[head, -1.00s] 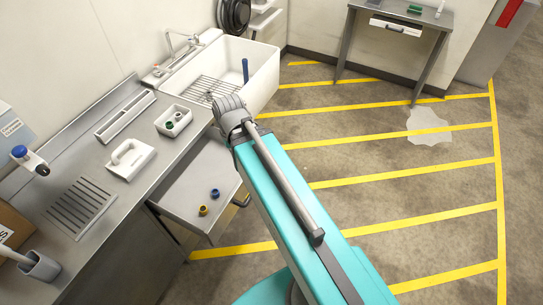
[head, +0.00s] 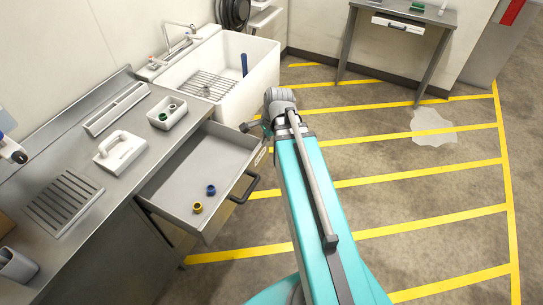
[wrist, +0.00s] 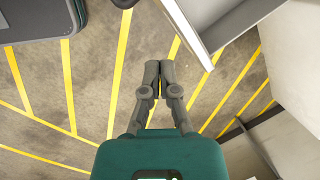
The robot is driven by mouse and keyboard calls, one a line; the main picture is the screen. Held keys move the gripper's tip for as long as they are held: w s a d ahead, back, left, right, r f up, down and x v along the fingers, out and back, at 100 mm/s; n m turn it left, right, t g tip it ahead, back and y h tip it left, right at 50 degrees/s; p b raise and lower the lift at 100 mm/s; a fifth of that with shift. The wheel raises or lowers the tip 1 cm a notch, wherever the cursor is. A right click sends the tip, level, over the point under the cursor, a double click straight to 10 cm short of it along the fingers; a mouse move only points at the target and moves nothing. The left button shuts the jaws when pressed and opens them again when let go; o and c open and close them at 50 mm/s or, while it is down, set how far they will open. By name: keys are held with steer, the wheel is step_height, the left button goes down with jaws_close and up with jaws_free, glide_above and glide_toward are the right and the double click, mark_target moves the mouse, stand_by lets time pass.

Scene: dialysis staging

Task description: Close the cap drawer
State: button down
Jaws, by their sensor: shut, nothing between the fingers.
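The cap drawer (head: 222,150) stands pulled out from under the metal counter in the head view, with a dark handle (head: 246,187) on its front. A yellow cap (head: 197,208) and a blue cap (head: 211,190) lie inside it. My gripper (head: 247,126) shows small beside the drawer's far front corner, partly hidden by my arm. In the wrist view my gripper (wrist: 153,64) is shut and empty, pointing over the striped floor. A pale drawer panel (wrist: 185,30) is beyond and right of the fingertips, apart from them in the picture.
The counter (head: 125,165) holds a white handled block (head: 120,150) and a small caddy (head: 167,113). A white sink (head: 262,80) stands beyond the drawer. A side table (head: 400,18) is at the back.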

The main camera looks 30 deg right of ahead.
steer(key=d+f+m+t+b, duration=0.1)
steer(key=d+f+m+b, duration=0.4)
steer(key=d+m, duration=0.4)
steer(key=shift+w+d+m+t+y, duration=0.2)
steer(key=shift+d+m+t+y, duration=0.15)
steer(key=shift+m, duration=0.85)
steer(key=shift+f, duration=0.2)
steer(key=b, duration=0.9)
glide_toward(266, 156)
steer(key=shift+x, duration=2.45)
